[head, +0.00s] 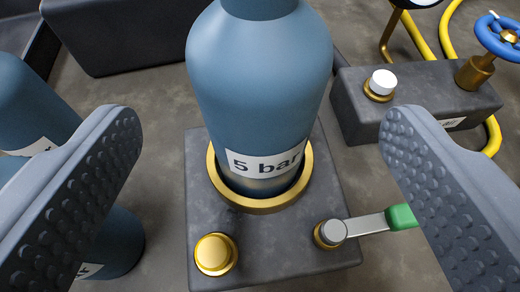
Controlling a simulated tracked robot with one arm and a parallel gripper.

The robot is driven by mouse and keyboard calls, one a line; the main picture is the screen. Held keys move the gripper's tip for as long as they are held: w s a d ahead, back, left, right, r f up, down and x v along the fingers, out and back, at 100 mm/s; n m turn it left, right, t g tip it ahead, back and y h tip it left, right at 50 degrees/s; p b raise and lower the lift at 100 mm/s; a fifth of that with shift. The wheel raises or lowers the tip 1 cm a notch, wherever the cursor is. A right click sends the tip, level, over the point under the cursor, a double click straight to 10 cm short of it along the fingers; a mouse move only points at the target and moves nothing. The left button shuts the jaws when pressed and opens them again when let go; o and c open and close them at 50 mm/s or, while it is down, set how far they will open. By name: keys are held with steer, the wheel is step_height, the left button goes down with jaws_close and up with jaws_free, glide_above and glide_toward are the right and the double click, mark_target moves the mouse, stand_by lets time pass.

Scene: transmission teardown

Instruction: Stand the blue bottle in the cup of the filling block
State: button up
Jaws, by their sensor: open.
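The blue bottle (255,90), with a "5 bar" label, stands upright in the brass-ringed cup (262,205) of the grey filling block (205,182). Its base is inside the ring and its top runs out of the picture. My gripper (258,165) is open, with one studded finger on each side of the bottle and a clear gap to it on both sides. The block carries a brass button (215,254) and a lever with a green grip (402,217).
Other blue bottles (28,100) show at the left, partly hidden by my left finger. A second grey block (350,100) at the right has a white-capped button (382,83), a blue handwheel (500,35) and yellow hoses (415,35). A dark bin (125,40) lies at the back left.

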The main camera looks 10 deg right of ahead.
steer(key=shift+v, duration=2.55)
step_height(320, 180, up, 21)
steer(key=w+n+y, duration=0.1)
steer(key=n+y, duration=0.1)
steer(key=y, duration=0.2)
steer(key=s+d+r+t+h, duration=0.1)
steer(key=s+d+r, duration=0.6)
steer(key=r, duration=0.4)
steer(key=s+d+r+t+h, duration=0.1)
steer(key=s+d+r, duration=0.4)
steer(key=d+r, duration=0.55)
steer(key=shift+w+a+f+b, duration=0.1)
steer(key=shift+a+f+b, duration=0.1)
steer(key=shift+f+b, duration=0.6)
steer(key=shift+w+a+f+b, duration=0.1)
steer(key=shift+a+f+b, duration=0.1)
steer(key=shift+f+b, duration=0.65)
steer(key=shift+w+a+f+b, duration=0.1)
steer(key=shift+a+f+b, duration=0.1)
steer(key=shift+f+b, duration=0.6)
